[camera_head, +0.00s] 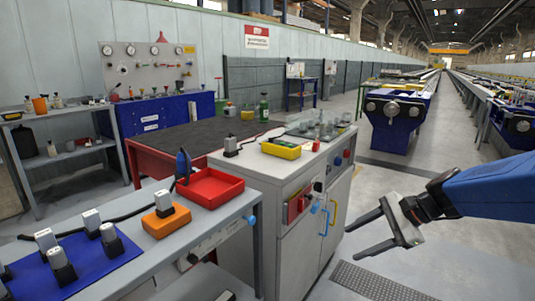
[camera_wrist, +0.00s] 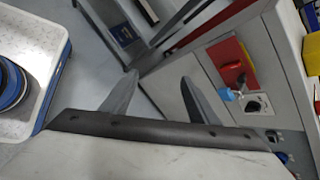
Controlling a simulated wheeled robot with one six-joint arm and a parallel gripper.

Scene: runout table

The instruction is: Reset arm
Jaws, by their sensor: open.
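My gripper (camera_head: 356,239) is at the right in the head view, at the end of my blue arm. Its two dark fingers are spread apart and point left, with nothing between them. It hangs in free air to the right of the grey cabinet (camera_head: 300,239), apart from it. In the wrist view my gripper (camera_wrist: 158,78) also shows with both fingers apart and empty. The red panel with a knob on the cabinet front lies to the right of the fingers there.
A bench at left holds a blue mat (camera_head: 92,282) with several plugs, an orange block (camera_head: 178,226) and a red tray (camera_head: 200,198). A yellow tray (camera_head: 276,151) and glassware stand on the cabinet top. A floor grating (camera_head: 375,282) lies below my gripper. The aisle behind is clear.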

